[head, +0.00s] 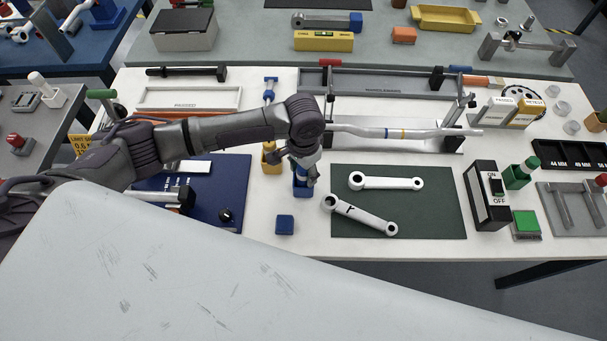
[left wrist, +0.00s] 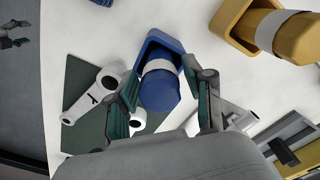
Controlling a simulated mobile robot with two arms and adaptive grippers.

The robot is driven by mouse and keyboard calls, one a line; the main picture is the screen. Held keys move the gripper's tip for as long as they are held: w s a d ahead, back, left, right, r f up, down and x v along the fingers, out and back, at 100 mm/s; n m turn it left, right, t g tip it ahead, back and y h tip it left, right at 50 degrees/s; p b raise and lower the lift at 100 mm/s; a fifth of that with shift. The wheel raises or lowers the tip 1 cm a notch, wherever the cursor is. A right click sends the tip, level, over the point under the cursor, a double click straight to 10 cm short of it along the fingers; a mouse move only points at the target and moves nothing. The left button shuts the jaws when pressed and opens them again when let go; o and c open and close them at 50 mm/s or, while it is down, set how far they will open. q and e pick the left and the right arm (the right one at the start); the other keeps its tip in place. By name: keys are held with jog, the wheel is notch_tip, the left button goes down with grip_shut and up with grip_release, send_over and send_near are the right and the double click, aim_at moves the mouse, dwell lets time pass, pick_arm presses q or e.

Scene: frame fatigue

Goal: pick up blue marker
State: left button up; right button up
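The blue marker (left wrist: 159,88), with a pale band, stands in a blue holder (left wrist: 152,47) in the left wrist view. In the head view the marker is mostly covered by my gripper, and the blue holder (head: 303,191) stands on the white table left of the green mat. My left gripper (left wrist: 162,75) is open, with one finger on each side of the marker; it also shows in the head view (head: 303,166), pointing down over the holder. I cannot tell whether either finger touches the marker. My right gripper is in neither view.
A yellow marker in a yellow holder (left wrist: 262,14) stands close beside the blue one. Two white link arms (head: 385,183) lie on the green mat (head: 440,219). A small blue block (head: 284,224) sits in front of the holder. A blue mat (head: 232,172) lies to the left.

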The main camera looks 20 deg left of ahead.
pick_arm(q)
grip_shut()
jog(key=shift+r, duration=0.1)
notch_tip(320, 180, up, 10)
jog(key=shift+f+b, duration=0.1)
jog(key=shift+b, duration=0.75)
jog(key=shift+c, duration=2)
grip_release()
grip_shut()
